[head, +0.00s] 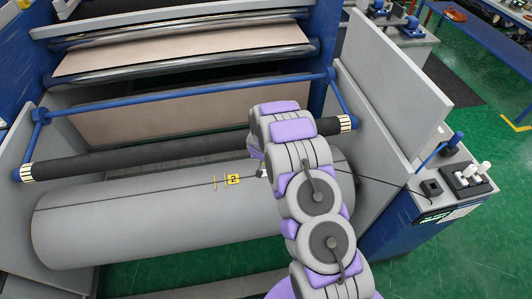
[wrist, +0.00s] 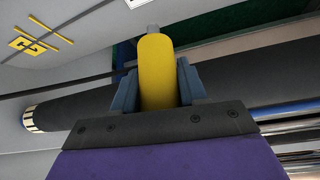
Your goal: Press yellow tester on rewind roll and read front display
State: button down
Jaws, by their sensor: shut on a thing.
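My gripper (wrist: 158,85) is shut on the yellow tester (wrist: 157,70), whose grey tip points up in the wrist view. The grey rewind roll (head: 130,215) lies across the machine in the head view; part of it shows at upper left in the wrist view (wrist: 75,75). A yellow mark with a 2 (head: 233,179) is on the roll, left of my arm; it also shows in the wrist view (wrist: 25,44). I cannot tell whether the tip touches the roll. My arm hides the tester in the head view. The front display (head: 436,217) shows small green letters, too small to read.
A black roller (head: 130,156) on blue arms runs just behind the roll. A grey side wall (head: 385,140) stands right of my arm. A black box (head: 431,188) and switches (head: 468,178) sit on the blue console. A thin dark cable runs from there toward my arm.

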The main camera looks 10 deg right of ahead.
jog(key=shift+a+f, duration=0.3)
jog(key=shift+a, duration=0.45)
jog(key=d+f+b, duration=0.3)
jog(key=d+f, duration=0.1)
jog(key=shift+f, duration=0.3)
jog(key=shift+a+f+b, duration=0.2)
jog(key=shift+f+b, duration=0.1)
jog(key=shift+a+f+b, duration=0.15)
jog(key=shift+a+f, duration=0.1)
jog(key=shift+a, duration=0.5)
jog(key=shift+a+f+b, duration=0.15)
jog(key=shift+a+f, duration=0.05)
jog(key=shift+a, duration=0.55)
jog(key=shift+d, duration=1.5)
jog(key=shift+a, duration=1.25)
jog(key=shift+d+f, duration=0.15)
jog(key=shift+d, duration=0.4)
jog(key=shift+d+f, duration=0.15)
jog(key=shift+d, duration=0.35)
jog(key=shift+a+f+b, duration=0.25)
jog(key=shift+a+b, duration=0.05)
jog(key=shift+a, duration=0.65)
jog(key=shift+d+f, duration=0.15)
jog(key=shift+d, duration=0.6)
jog(key=shift+a, duration=0.5)
